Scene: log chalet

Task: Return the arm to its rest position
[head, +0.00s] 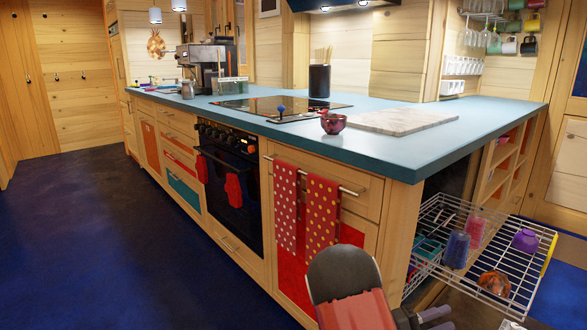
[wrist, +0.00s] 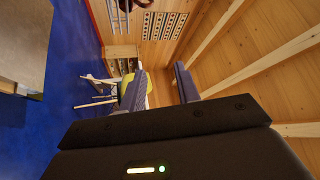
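My gripper (wrist: 160,88) shows in the wrist view with its two dark fingers apart and nothing held between them. It points across the room, toward a wooden wall and ceiling, and no object is close to its fingertips. In the head view part of my arm, dark grey and red, rises at the bottom centre, in front of the counter cabinets.
A wire rack (head: 437,213) holding cups and bowls is pulled out at the lower right, close to my arm. Towels (head: 322,210) hang in front. The blue floor (head: 90,240) at left is clear.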

